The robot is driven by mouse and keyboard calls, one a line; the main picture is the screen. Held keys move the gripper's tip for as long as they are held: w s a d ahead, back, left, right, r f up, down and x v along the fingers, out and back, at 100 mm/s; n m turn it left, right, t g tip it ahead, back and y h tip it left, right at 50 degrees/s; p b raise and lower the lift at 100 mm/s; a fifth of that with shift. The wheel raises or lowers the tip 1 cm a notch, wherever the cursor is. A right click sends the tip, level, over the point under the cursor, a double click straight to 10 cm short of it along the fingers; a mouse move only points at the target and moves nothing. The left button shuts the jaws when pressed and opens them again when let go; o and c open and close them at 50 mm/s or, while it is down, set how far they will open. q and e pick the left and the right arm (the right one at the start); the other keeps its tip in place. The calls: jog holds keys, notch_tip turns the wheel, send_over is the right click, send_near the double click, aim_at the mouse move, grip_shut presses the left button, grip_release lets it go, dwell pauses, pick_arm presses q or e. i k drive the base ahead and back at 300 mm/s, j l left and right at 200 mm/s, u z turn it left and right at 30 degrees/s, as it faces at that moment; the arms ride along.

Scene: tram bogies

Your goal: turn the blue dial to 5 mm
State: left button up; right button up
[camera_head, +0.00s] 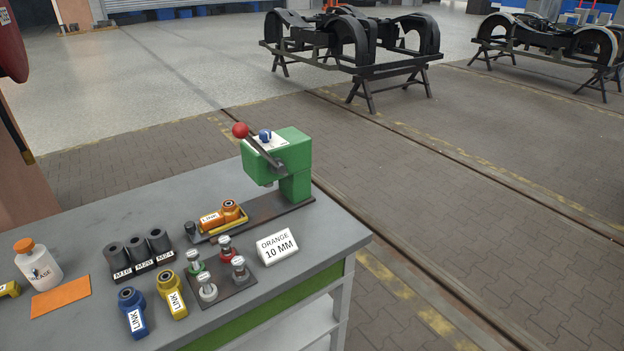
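The blue dial (265,135) is a small blue knob on a white plate on top of the green press (292,160). The marks on its plate are too small to read, so I cannot tell its setting. The press stands at the back right corner of the grey workbench (90,226). Its dark lever (264,152) with a red ball end (240,130) slants across the front of the dial's plate. Neither of my grippers is in view.
An orange link (215,218) lies on the press base. A card (278,246) reads "ORANGE 10 MM". Blue (136,320) and yellow (173,303) links, black sockets (138,255), a tray of pins (222,293) and a white bottle (38,264) crowd the bench front.

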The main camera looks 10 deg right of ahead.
aim_at(264, 135)
jog(key=j+z, duration=0.4)
jog(key=k+j+z, duration=0.2)
jog(key=j+z, duration=0.2)
jog(key=j, duration=0.15)
